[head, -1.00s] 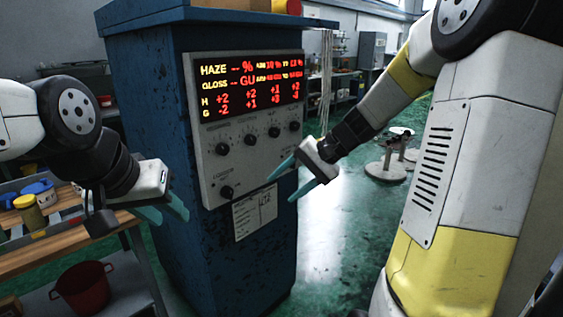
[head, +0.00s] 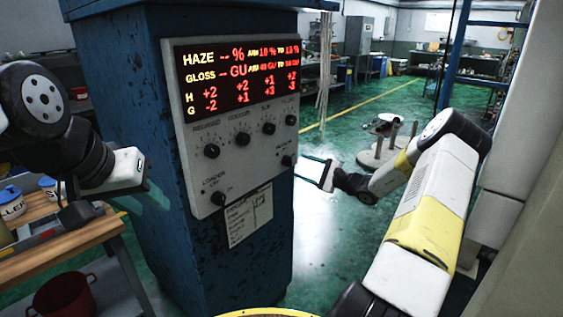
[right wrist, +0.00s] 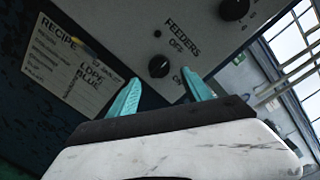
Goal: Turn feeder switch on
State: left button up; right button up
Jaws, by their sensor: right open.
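The feeder switch is a black knob (right wrist: 158,67) marked FEEDERS, with OFF above right and the other label partly hidden by a finger. Its pointer direction is hard to tell. In the head view the feeder knob (head: 288,161) is at the panel's lower right. My right gripper (right wrist: 163,80) is open and empty, with its teal fingertips on either side just below the knob; contact cannot be told. It shows edge-on at the panel's right side in the head view (head: 302,170). My left gripper (head: 152,199) hangs left of the cabinet, its teal fingers apart and empty.
The grey panel (head: 185,150) on the blue cabinet (head: 110,75) carries several other knobs, including a loader knob (head: 218,198), and a red display (head: 240,78). A paper recipe card (head: 249,215) hangs below. A wooden bench (head: 60,240) is at left.

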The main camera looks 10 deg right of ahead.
aim_at(288, 161)
jog(key=x, duration=0.5)
jog(key=shift+w+a, duration=0.1)
jog(key=shift+a, duration=0.1)
grip_shut()
